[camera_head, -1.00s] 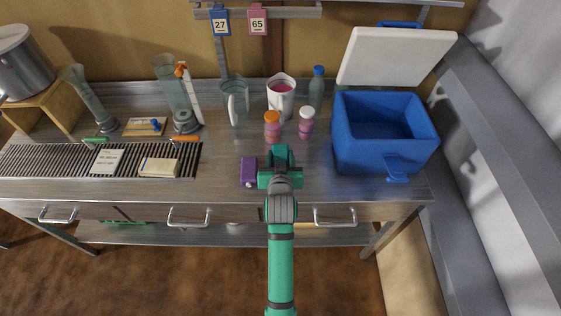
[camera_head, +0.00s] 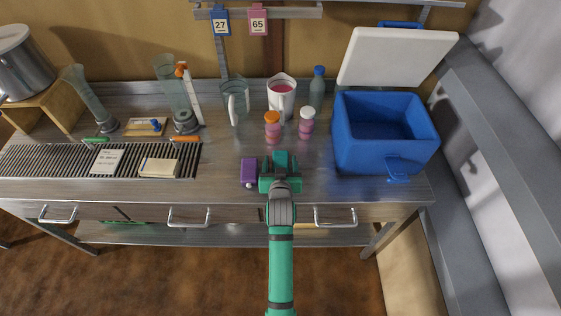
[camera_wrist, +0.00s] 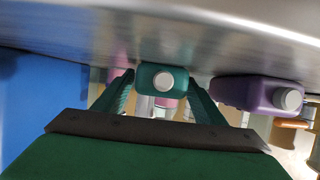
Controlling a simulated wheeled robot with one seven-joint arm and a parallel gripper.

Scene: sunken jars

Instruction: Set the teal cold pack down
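The teal cold pack (camera_wrist: 151,70), a small rounded block with a white cap, is at the bench's front in the wrist view, between my gripper's fingers (camera_wrist: 160,88). It appears to rest on the metal bench top. The fingers stand on either side of it, seemingly with a slim gap. In the head view my gripper (camera_head: 280,166) is low over the bench, its fingers spread, and pack and fingers are hard to separate by colour.
A purple pack (camera_head: 248,172) lies close left of my gripper. The open blue cooler (camera_head: 366,157) stands to the right. Orange-capped (camera_head: 272,130) and white-capped (camera_head: 306,126) jars stand behind. The bench top (camera_head: 222,160) left of the purple pack is clear.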

